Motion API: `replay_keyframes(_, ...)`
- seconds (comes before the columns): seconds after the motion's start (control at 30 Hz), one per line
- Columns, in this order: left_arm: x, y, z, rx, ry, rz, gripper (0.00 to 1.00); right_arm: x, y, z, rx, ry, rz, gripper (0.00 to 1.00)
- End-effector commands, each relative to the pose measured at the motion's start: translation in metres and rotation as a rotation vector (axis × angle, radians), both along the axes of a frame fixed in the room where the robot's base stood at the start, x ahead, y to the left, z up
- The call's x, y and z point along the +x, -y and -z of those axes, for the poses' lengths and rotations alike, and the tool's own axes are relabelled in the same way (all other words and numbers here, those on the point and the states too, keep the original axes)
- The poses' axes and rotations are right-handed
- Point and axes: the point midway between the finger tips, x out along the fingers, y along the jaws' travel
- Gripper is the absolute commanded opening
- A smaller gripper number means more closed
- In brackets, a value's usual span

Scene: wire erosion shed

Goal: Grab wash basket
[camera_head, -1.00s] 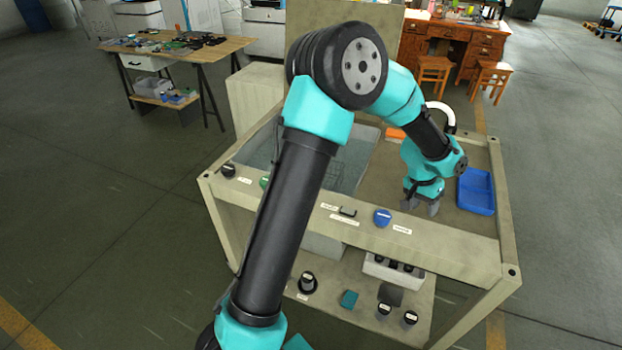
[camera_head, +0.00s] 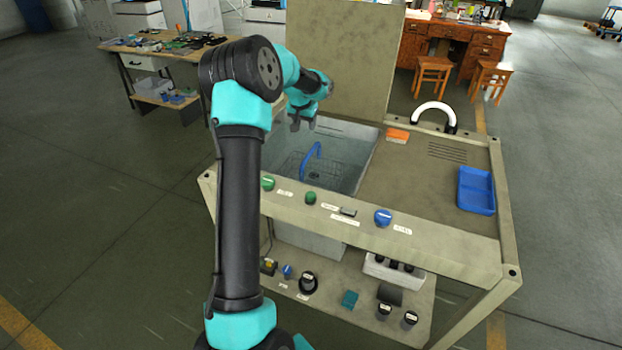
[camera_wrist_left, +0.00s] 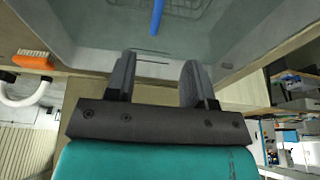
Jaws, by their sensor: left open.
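The wash basket (camera_head: 290,165) is a wire basket low inside the grey wash tank (camera_head: 345,178). Its blue handle (camera_head: 311,160) stands up above the wires. My left gripper (camera_head: 302,124) is open and empty over the far part of the tank, apart from the handle. In the left wrist view the open fingers (camera_wrist_left: 155,75) point toward the tank, with the blue handle (camera_wrist_left: 157,18) beyond them at the top edge. A little of the basket's wire (camera_wrist_left: 188,5) shows there too. My arm hides the tank's left side. My right gripper is not in view.
An upright panel (camera_head: 345,60) rises behind the tank. On the bench top to the right are an orange brush (camera_head: 398,134), a white curved tap (camera_head: 433,106) and a blue tray (camera_head: 476,190). Knobs (camera_head: 382,217) line the front edge.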

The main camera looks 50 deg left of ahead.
Motion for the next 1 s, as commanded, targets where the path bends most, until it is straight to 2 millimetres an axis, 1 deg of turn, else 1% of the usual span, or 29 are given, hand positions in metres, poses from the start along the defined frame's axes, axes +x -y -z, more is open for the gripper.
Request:
replay_keyframes(0.23, 0.001, 0.001, 0.001, -0.001, -0.001, 0.001, 0.49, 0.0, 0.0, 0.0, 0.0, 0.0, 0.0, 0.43)
replay_keyframes(0.37, 0.003, 0.0, 0.009, -0.002, -0.001, 0.002, 0.49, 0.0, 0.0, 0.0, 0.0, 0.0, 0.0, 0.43)
replay_keyframes(0.47, 0.006, -0.001, 0.022, -0.003, -0.003, 0.002, 0.49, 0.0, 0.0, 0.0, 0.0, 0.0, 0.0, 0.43)
replay_keyframes(0.9, 0.026, -0.01, 0.093, -0.002, -0.002, 0.002, 0.49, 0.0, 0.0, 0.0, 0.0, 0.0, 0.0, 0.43)
replay_keyframes(1.0, 0.03, -0.012, 0.107, -0.002, -0.001, 0.002, 0.49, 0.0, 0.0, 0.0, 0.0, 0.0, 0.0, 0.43)
